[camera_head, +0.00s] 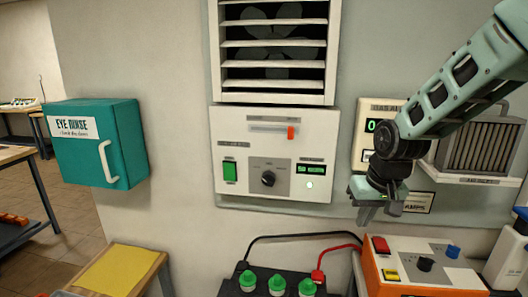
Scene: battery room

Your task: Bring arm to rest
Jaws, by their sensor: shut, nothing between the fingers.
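My arm reaches in from the upper right, its pale green links bent down at a black joint. My gripper (368,219) hangs at its end, pointing down and shut with nothing in it. It is in front of the wall, right of the white control panel (233,203) and above the orange charger unit (371,283). It appears apart from both. The fingertips are small in this view.
A louvred fan vent (275,52) is above the panel. A gas display (371,109) and a grille heater (478,152) are partly behind my arm. A battery (240,288) with green caps and red and black cables stands below. A teal eye rinse cabinet (125,135) hangs left.

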